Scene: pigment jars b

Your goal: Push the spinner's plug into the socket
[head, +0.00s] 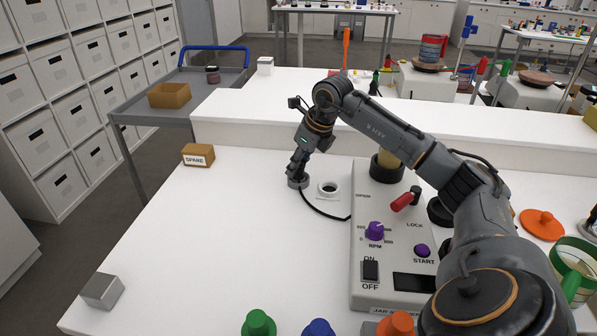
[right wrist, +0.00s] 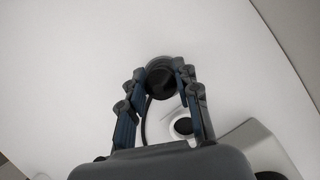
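The plug (head: 297,182) is a dark grey round piece at the white bench top, left of the socket (head: 329,188), a white ring with a dark opening. A black cable runs from the plug to the grey spinner (head: 370,205). My right gripper (head: 298,172) points down at the plug. In the right wrist view, the fingers of my right gripper (right wrist: 162,72) close on both sides of the plug (right wrist: 160,80), and the socket (right wrist: 183,126) lies below and right of it, apart. Whether the plug touches the bench is unclear. My left gripper is not in view.
A SPARE block (head: 198,155) and a grey metal block (head: 102,290) stand left on the bench. A raised white ledge (head: 250,110) runs behind. Green (head: 258,323), blue (head: 318,328) and orange (head: 396,323) knobbed items line the front. The bench left of the plug is clear.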

